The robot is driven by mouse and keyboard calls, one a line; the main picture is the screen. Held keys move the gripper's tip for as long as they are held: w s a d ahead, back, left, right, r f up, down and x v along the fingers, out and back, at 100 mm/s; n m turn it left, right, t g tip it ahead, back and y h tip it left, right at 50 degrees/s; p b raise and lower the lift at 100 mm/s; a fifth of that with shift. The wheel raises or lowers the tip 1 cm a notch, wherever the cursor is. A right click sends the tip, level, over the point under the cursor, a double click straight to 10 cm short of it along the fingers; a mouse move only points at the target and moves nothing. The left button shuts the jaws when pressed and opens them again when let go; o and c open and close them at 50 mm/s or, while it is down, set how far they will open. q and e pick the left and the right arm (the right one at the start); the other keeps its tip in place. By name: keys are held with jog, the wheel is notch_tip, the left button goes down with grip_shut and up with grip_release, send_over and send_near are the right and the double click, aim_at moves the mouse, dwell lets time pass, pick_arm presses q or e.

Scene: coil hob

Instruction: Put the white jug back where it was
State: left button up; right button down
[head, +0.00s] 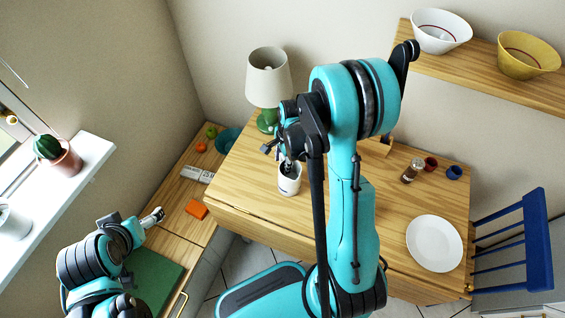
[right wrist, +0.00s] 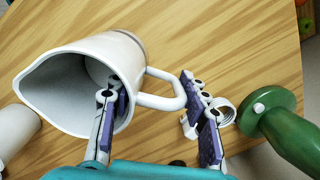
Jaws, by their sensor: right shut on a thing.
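The white jug (head: 289,182) shows at the left part of the wooden table, partly covered by my right gripper (head: 287,163). In the right wrist view the jug (right wrist: 75,62) has its mouth towards the camera, its spout to the left and its handle to the right. My right gripper (right wrist: 157,115) is shut on the jug, one finger inside the mouth and the other out beyond the handle. I cannot tell whether the jug touches the table. My left gripper (head: 155,216) is low at the left over the wooden counter, its jaws too small to read.
A lamp (head: 268,80) with a green base stands behind the jug. A teal bowl (head: 227,140) and an orange block (head: 196,209) are to its left. A white plate (head: 434,243), a shaker (head: 412,171) and small cups (head: 454,172) are at the right.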

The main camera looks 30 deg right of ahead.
jog(key=c, duration=0.8)
grip_release()
jog(key=shift+r, duration=0.15)
notch_tip(320, 180, up, 11)
jog(key=d+p, duration=0.1)
jog(key=p, duration=0.3)
jog(key=s+a+r+n+t, duration=0.2)
jog(key=s+r+n, duration=0.1)
jog(key=n, duration=0.3)
jog(key=s+a+r+n+t, duration=0.2)
jog(key=s+a+r+n, duration=0.1)
jog(key=r+n, duration=0.3)
jog(key=s+a+r+n+t+h, duration=0.1)
jog(key=s+a+r+n+t, duration=0.1)
jog(key=n, duration=0.4)
jog(key=shift+s+a+r+n+t, duration=0.2)
jog(key=shift+s+a+r, duration=0.15)
jog(key=shift+s+r, duration=0.35)
jog(key=shift+s+a+r+n+t, duration=0.1)
jog(key=shift+s+a+r+t, duration=0.15)
jog(key=shift+s+r, duration=0.45)
